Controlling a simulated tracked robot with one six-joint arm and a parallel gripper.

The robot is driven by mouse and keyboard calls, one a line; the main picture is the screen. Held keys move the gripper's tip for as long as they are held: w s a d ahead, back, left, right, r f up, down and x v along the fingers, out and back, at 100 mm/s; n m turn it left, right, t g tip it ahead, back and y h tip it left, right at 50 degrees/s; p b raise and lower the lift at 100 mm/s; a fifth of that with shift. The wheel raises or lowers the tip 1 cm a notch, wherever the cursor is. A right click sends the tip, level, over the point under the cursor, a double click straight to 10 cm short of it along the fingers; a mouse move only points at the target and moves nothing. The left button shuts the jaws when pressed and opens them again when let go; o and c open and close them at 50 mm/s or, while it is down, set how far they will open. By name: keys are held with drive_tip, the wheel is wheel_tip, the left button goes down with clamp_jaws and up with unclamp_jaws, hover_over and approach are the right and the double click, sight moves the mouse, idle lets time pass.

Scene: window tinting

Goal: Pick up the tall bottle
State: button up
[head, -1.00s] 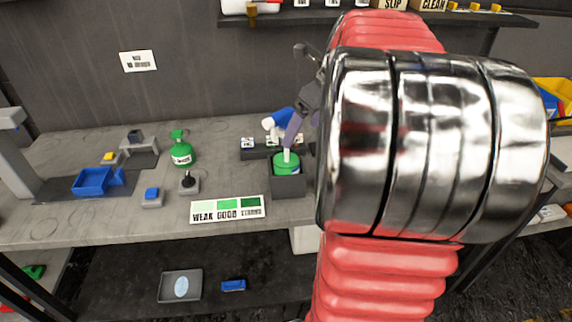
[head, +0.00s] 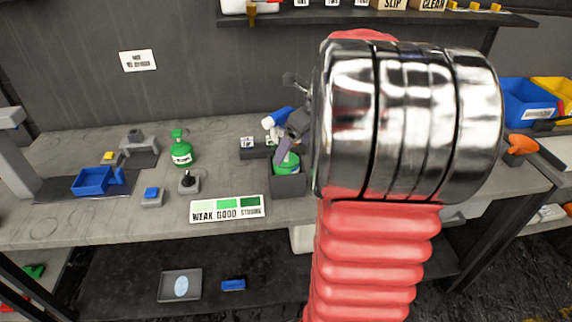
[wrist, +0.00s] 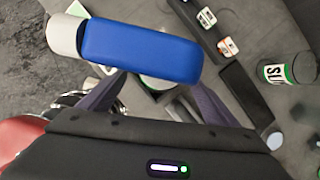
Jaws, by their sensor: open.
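A tall spray bottle with a blue and white head (head: 276,118) and a green body (head: 287,167) stands in a dark square holder (head: 288,186) on the bench. In the wrist view its blue head (wrist: 143,51) is large and close, with the white nozzle to the left. My gripper (head: 284,148) is at the bottle, below the head. In the wrist view, my gripper's (wrist: 155,93) dark purple fingers are apart, one on each side of the bottle's partly hidden neck. Whether they touch it cannot be told.
A small green bottle (head: 182,153), a joystick (head: 189,182), a blue tray (head: 90,181) and a WEAK/GOOD/STRONG card (head: 228,209) lie left of the holder. A dark rack with white labels (head: 247,143) is just behind. A shelf (head: 370,18) hangs above.

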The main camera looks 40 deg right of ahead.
sight(286, 108)
drive_tip(key=shift+s+x, duration=0.1)
drive_tip(key=shift+x, duration=1.05)
drive_tip(key=shift+s+x, duration=0.15)
drive_tip(key=shift+x, duration=1.05)
drive_tip(key=shift+a, duration=0.15)
drive_tip(key=shift+c, duration=0.5)
drive_tip(key=c, duration=1.1)
drive_tip(key=shift+r, duration=0.1)
wheel_tip(286, 108, up, 18)
drive_tip(key=shift+f, duration=0.1)
